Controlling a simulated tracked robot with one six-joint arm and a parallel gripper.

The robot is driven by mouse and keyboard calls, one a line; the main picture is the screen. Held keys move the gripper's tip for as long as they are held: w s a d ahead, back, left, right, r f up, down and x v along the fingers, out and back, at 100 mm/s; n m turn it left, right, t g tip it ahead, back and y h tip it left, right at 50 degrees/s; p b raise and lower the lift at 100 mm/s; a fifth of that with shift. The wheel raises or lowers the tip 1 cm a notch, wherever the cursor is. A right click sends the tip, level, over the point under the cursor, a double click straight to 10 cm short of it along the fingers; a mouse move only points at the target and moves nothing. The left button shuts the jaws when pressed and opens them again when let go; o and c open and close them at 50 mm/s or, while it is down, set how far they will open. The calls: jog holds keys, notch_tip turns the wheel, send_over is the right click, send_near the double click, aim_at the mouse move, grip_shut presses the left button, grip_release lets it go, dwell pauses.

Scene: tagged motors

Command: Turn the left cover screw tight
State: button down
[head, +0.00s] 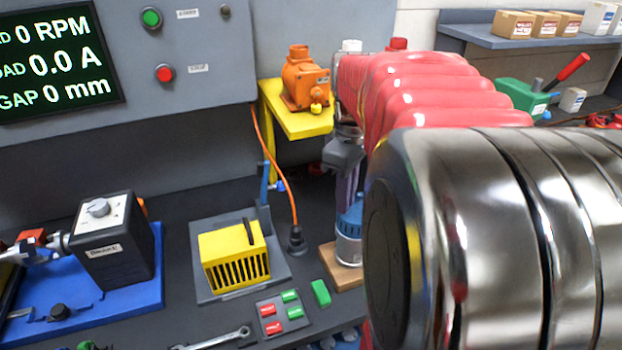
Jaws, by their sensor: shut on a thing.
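My gripper (348,196) points down at the middle of the picture, partly hidden behind my own arm. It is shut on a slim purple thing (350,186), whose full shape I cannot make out. A yellow slotted cover (235,255) sits on a grey plate (215,291) to the left of the gripper. I cannot make out the left cover screw.
A blue base (140,301) with a dark dial box (112,240) lies at the left. A button pad (281,313), a green block (320,293) and a wrench (215,342) lie in front. An orange cable (279,180) hangs behind, beside a yellow stand (302,124) with an orange pump (302,80).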

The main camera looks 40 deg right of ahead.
jog(key=m, duration=0.4)
jog(key=shift+m, duration=0.3)
jog(key=m, duration=0.3)
jog(key=shift+w+m, duration=0.1)
jog(key=shift+m, duration=0.3)
jog(key=m, duration=0.4)
jog(key=shift+r, duration=0.1)
jog(key=m, duration=1.5)
jog(key=shift+w+m, duration=0.1)
jog(key=shift+m, duration=1.6)
